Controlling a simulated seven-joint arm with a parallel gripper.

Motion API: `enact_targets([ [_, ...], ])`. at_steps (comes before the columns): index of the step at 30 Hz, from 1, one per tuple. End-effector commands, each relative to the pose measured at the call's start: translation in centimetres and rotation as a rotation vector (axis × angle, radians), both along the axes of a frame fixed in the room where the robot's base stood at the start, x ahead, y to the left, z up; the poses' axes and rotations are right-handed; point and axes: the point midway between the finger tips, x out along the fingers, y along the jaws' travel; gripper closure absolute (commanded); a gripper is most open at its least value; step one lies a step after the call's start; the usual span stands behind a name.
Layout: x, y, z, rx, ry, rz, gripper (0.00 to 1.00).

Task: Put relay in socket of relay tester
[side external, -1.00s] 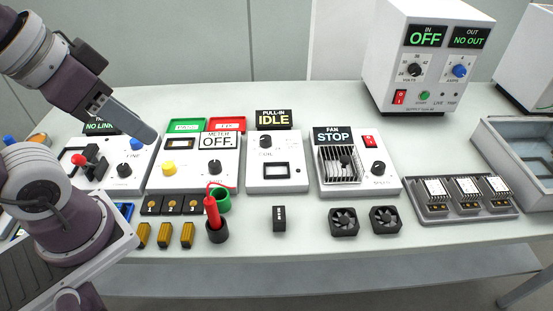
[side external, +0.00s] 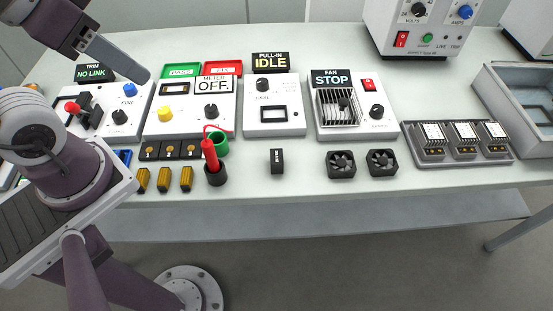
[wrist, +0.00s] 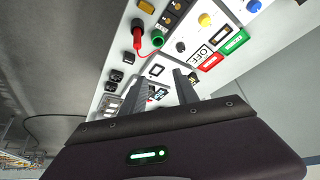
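The relay (side external: 277,161) is a small black block with a white label, standing on the table in front of the relay tester. It also shows in the wrist view (wrist: 129,57) as a small dark block. The relay tester (side external: 292,88) is a white box whose sign reads PULL-IN IDLE. Its socket (side external: 273,114) is a dark-framed rectangle on the top face, with nothing seen in it. My gripper (wrist: 160,78) is open and empty, its two fingers apart. In the side view it hangs high at the upper left, away from relay and tester.
The meter box (side external: 160,129) is left of the tester, with a red probe in a dark cup (side external: 215,175) before it. The fan box (side external: 380,125) is right. Two fans (side external: 341,165) stand right of the relay. A grey tray (side external: 420,150) with modules is farther right.

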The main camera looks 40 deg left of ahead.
Motion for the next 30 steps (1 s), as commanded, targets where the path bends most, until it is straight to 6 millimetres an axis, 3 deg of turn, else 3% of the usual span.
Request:
enact_targets([
  [2, 0.0, 0.0, 0.0, 0.0, 0.0, 0.0, 0.64],
  [5, 0.0, 0.0, 0.0, 0.0, 0.0, 0.0, 0.49],
  [14, 0.1, 0.0, 0.0, -0.004, 0.004, 0.003, 0.49],
  [17, 1.8, -0.6, 0.0, -0.046, 0.049, 0.047, 0.49],
  [20, 5.7, -2.1, -0.9, -0.121, 0.145, 0.156, 0.49],
  [23, 10.1, -4.6, -3.6, -0.183, 0.253, 0.307, 0.49],
  [25, 12.9, -6.6, -6.6, -0.206, 0.325, 0.421, 0.49],
  [27, 14.9, -8.6, -10.1, -0.212, 0.382, 0.531, 0.49],
  [30, 16.4, -10.8, -14.7, -0.205, 0.435, 0.658, 0.49],
])
